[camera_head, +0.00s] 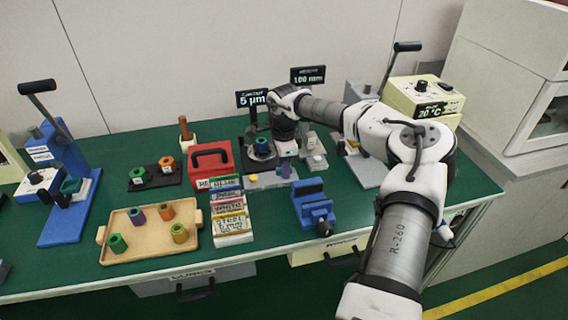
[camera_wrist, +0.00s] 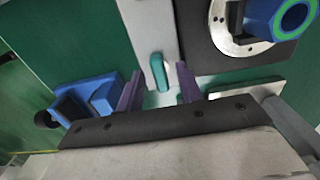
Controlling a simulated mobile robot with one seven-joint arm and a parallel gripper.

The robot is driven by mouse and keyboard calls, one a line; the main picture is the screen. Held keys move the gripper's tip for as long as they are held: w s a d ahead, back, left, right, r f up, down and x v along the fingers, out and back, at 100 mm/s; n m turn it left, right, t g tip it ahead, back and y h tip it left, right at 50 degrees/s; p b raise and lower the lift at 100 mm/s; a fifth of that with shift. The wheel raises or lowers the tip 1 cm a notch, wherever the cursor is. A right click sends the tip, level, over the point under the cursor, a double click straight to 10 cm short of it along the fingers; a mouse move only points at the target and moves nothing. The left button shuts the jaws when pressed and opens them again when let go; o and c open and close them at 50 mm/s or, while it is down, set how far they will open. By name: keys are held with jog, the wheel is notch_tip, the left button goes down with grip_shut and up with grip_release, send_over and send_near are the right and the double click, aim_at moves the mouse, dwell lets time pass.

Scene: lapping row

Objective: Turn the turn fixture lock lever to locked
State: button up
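The turn fixture's pale base plate (camera_head: 262,182) lies at the back middle of the green bench, with a dark block (camera_head: 256,160) on it. In the wrist view the plate (camera_wrist: 145,28) runs down from the top edge. A rounded teal lever (camera_wrist: 159,72) stands on it. My gripper (camera_wrist: 159,88) is open, one purple finger on each side of the lever, with gaps showing. In the head view my gripper (camera_head: 285,168) is over the plate's right part, and the lever cannot be made out. A blue part with a green ring (camera_wrist: 285,16) sits by the fixture's metal disc (camera_wrist: 232,38).
A blue vise (camera_head: 313,206) stands in front of the fixture and shows in the wrist view (camera_wrist: 95,95). A red box (camera_head: 210,160) and labelled bins (camera_head: 230,220) are to the left. A wooden tray (camera_head: 130,250) holds several parts. A press (camera_head: 370,165) stands to the right.

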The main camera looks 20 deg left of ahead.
jog(key=shift+f, duration=0.2)
jog(key=shift+c, duration=0.5)
grip_shut()
